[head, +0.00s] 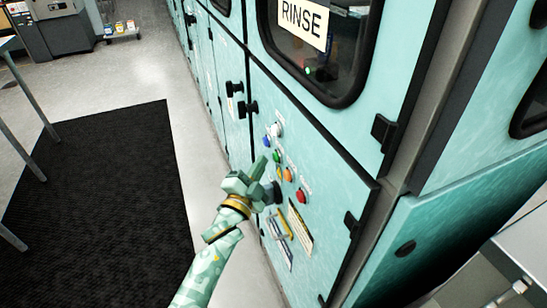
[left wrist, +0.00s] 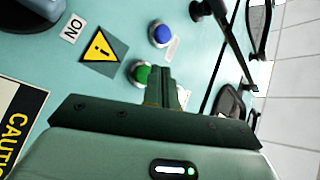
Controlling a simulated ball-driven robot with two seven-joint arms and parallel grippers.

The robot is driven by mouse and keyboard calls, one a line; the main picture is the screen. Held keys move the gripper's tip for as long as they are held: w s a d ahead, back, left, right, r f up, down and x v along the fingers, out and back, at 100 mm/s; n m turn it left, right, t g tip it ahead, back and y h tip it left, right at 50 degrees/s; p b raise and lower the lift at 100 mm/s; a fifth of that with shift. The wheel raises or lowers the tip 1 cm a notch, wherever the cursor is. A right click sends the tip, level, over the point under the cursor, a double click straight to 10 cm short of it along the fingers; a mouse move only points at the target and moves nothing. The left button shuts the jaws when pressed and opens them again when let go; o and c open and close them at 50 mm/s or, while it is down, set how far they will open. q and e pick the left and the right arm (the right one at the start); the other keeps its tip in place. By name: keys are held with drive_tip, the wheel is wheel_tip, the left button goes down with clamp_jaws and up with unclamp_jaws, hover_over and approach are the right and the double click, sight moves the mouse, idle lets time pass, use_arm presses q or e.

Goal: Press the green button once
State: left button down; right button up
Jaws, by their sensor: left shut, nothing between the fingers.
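The green button (head: 277,156) is on the teal machine's control panel, below the RINSE window in the head view. In the left wrist view the green button (left wrist: 140,73) has a silver ring and its right edge is partly hidden by my fingertips. My left gripper (head: 261,165) is shut and empty in front of the panel, just left of the green button. In the left wrist view the closed fingers (left wrist: 160,73) point toward the panel beside the button. I cannot tell whether they touch it. My right gripper is not in view.
A blue button (head: 266,141), a white knob (head: 277,130), an orange button (head: 288,174) and a red button (head: 301,196) are close by. The blue button also shows in the left wrist view (left wrist: 162,36). A black mat (head: 110,190) lies on the floor at left.

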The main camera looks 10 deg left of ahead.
use_arm(q)
drive_tip(key=shift+d, duration=0.1)
idle(0.3)
drive_tip(key=shift+w+d, duration=0.25)
drive_tip(key=shift+d, duration=0.05)
